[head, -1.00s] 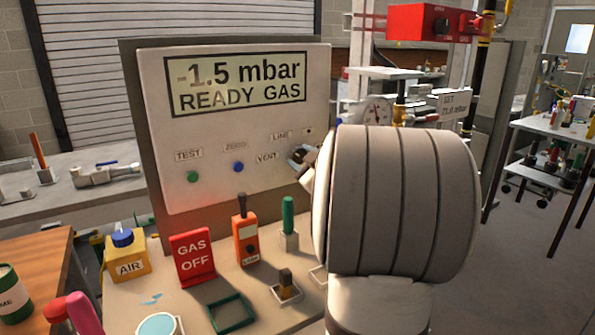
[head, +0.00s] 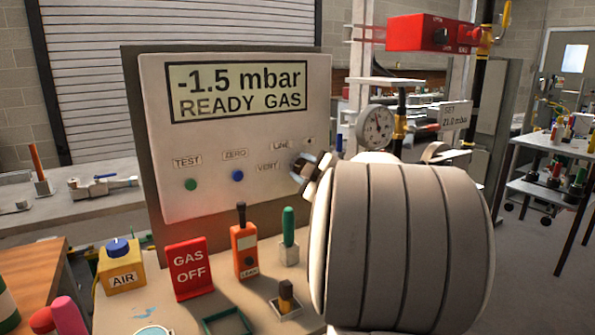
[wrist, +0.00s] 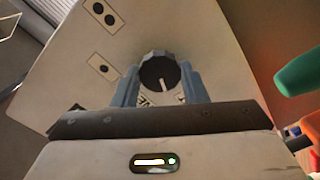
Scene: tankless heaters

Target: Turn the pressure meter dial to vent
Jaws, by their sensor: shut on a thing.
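The pressure meter is a white panel (head: 215,115) whose screen (head: 238,91) reads "-1.5 mbar READY GAS". Its dial is a dark knob with a white pointer line (wrist: 159,72), near the panel's right edge. VENT (head: 267,167) and LINE (head: 281,145) labels are left of and above the dial in the head view. My gripper (wrist: 160,82) is shut on the dial, one blue-grey finger on each side. In the head view the gripper (head: 303,170) and my arm mostly hide the dial, so which label the pointer meets cannot be told.
Below the panel stand a red GAS OFF sign (head: 188,270), an orange tool (head: 245,250), a green-handled tool (head: 289,238) and a yellow AIR box (head: 121,268). A round gauge (head: 375,127) and a red box (head: 433,33) are behind my arm.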

